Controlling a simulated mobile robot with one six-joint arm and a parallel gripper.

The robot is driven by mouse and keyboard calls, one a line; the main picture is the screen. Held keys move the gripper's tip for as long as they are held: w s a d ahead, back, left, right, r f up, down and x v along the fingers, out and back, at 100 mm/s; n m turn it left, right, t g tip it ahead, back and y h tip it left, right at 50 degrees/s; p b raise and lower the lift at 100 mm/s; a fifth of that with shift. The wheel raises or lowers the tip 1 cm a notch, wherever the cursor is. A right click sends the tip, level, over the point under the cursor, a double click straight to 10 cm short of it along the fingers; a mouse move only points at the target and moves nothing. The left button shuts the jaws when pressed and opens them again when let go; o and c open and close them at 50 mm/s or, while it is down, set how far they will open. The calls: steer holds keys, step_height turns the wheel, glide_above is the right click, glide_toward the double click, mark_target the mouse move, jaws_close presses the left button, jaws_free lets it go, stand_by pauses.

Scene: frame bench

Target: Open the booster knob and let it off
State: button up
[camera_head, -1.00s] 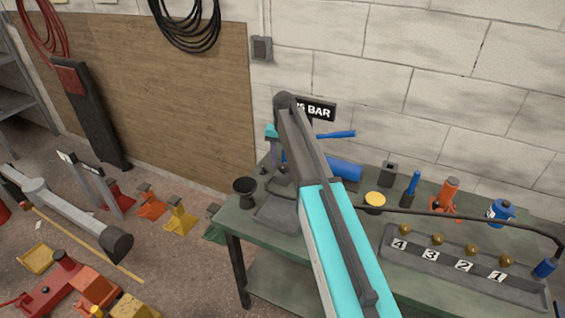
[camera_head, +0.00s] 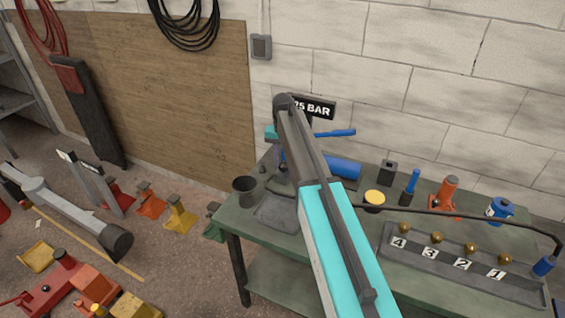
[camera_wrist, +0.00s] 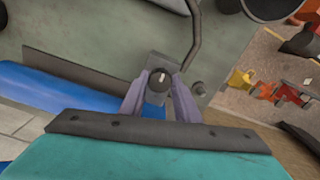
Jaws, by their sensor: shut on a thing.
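The booster knob (camera_wrist: 160,77) is a small dark round knob with a white mark, on a grey metal block, in the wrist view. My gripper (camera_wrist: 159,84) is shut on it, with one purple finger at each side. Beside it lies the blue cylinder of the booster (camera_wrist: 70,96), which also shows on the bench in the head view (camera_head: 343,168). A blue lever (camera_head: 335,133) sticks out to the right above it. In the head view my arm hides the knob and most of my gripper.
The green bench (camera_head: 245,215) bears a dark cup (camera_head: 245,188) near its left edge, a yellow-topped disc (camera_head: 375,198) and a numbered tray (camera_head: 405,262) with brass knobs. A "75 BAR" sign (camera_head: 318,107) is behind my arm. A dark hose crosses the bench at right.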

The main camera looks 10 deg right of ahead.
steer(key=shift+n, duration=0.3)
steer(key=n, duration=0.3)
steer(key=shift+n, duration=0.4)
steer(key=n, duration=0.3)
steer(key=shift+d+n+b, duration=0.1)
steer(key=shift+n+b, duration=0.2)
steer(key=shift+b, duration=0.05)
steer(key=n, duration=0.7)
steer(key=shift+w, duration=0.1)
steer(key=shift+d, duration=0.1)
steer(key=o, duration=1)
steer(key=shift+o, duration=0.2)
steer(key=shift+r, duration=0.15)
